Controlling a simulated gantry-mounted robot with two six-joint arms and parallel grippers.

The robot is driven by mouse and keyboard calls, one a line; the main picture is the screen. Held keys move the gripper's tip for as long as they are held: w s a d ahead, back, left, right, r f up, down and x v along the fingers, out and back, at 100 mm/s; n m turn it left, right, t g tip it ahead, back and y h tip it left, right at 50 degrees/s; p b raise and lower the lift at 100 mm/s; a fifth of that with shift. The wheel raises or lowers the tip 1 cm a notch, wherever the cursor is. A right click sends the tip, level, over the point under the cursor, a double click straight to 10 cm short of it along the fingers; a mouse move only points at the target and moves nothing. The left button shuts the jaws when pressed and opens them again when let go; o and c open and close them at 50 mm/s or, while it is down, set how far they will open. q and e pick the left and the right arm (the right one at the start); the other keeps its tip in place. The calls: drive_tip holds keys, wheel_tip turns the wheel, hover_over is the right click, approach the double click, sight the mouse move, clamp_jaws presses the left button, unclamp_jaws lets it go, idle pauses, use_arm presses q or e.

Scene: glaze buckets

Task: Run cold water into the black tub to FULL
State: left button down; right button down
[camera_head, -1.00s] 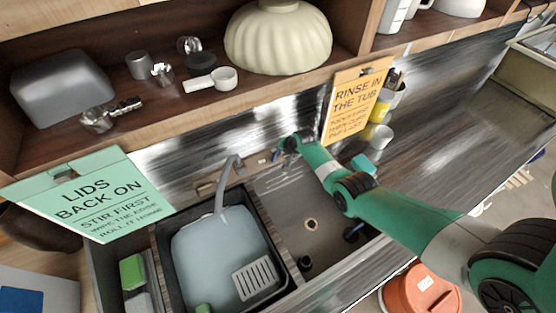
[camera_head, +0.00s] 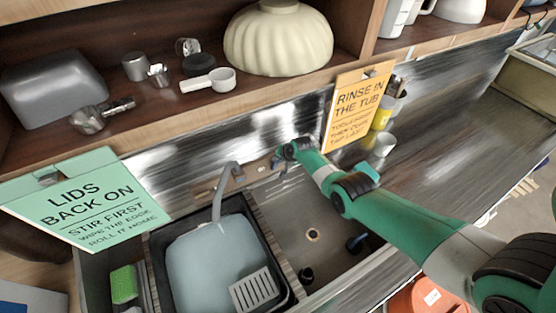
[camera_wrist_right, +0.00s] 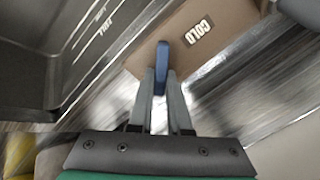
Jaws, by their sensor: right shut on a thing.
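The black tub (camera_head: 267,240) sits in the sink at lower middle in the head view. Pale blue water (camera_head: 205,250) covers much of its inside. A grey spout (camera_head: 218,195) arches over its far edge; I cannot make out a stream. My right gripper (camera_head: 277,164) is at the tap panel behind the sink, right of the spout. In the right wrist view, my right gripper (camera_wrist_right: 161,85) is shut on the blue tap lever (camera_wrist_right: 162,60), next to a COLD label (camera_wrist_right: 198,32). My left gripper is out of view.
A slotted grey rack (camera_head: 255,290) lies at the tub's near right corner. A green sponge (camera_head: 124,283) is left of the tub. The bare sink basin (camera_head: 310,215) is to its right. Two signs, green (camera_head: 90,200) and orange (camera_head: 357,105), hang from the shelf.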

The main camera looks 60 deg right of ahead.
drive_tip(key=shift+m, duration=0.5)
drive_tip(key=m, duration=0.3)
drive_tip(key=shift+s+f, duration=0.2)
drive_tip(key=shift+s, duration=0.05)
drive_tip(key=shift+s+f+m+t, duration=0.1)
drive_tip(key=shift+m+t, duration=0.1)
drive_tip(key=shift+m, duration=0.9)
drive_tip(key=shift+s+f+m+t, duration=0.1)
drive_tip(key=shift+m+t, duration=0.1)
drive_tip(key=shift+m, duration=0.9)
drive_tip(key=c, duration=0.9)
unclamp_jaws()
drive_tip(key=shift+o, duration=0.2)
drive_tip(key=shift+r, duration=0.1)
